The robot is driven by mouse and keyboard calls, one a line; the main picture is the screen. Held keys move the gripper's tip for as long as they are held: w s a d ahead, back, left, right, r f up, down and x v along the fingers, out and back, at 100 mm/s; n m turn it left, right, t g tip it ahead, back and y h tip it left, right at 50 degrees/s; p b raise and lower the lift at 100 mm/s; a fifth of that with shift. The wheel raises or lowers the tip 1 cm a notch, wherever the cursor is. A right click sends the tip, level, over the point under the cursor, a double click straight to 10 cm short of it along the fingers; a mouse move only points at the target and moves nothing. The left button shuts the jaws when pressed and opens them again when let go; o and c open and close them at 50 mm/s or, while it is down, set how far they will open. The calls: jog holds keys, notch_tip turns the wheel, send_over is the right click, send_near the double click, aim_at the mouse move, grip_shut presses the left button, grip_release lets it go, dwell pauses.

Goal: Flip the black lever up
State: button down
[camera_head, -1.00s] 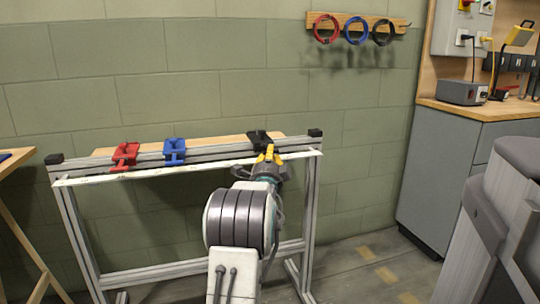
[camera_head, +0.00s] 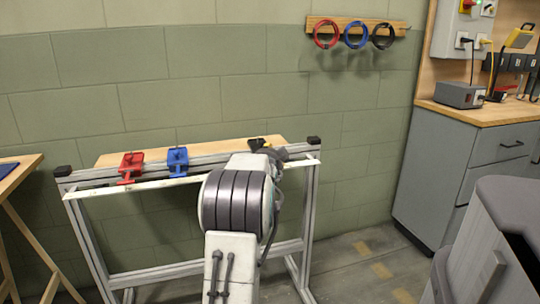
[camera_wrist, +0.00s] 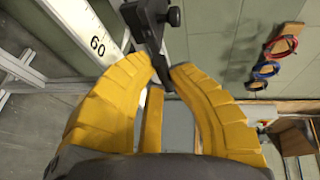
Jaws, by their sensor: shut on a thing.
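The black lever (camera_wrist: 163,65) shows in the wrist view between the yellow fingertips of my gripper (camera_wrist: 162,78), which are shut on it. It belongs to a black clamp (camera_wrist: 146,16) with a knob, mounted on the rail. In the head view, a bit of the black clamp (camera_head: 258,143) shows at the right end of the rail. There my own arm hides most of the gripper and lever, so the lever's exact angle is hard to tell.
The frame's rail (camera_head: 100,174) also carries a red clamp (camera_head: 131,166) and a blue clamp (camera_head: 178,160) to the left. A white scale strip (camera_wrist: 92,35) runs along it. A grey cabinet (camera_head: 455,165) stands right. Coloured rings (camera_head: 354,32) hang on the wall.

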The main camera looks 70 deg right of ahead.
dwell(0.4)
jog(key=c, duration=1.4)
grip_release()
jog(key=v, duration=1.2)
jog(key=shift+r, duration=0.15)
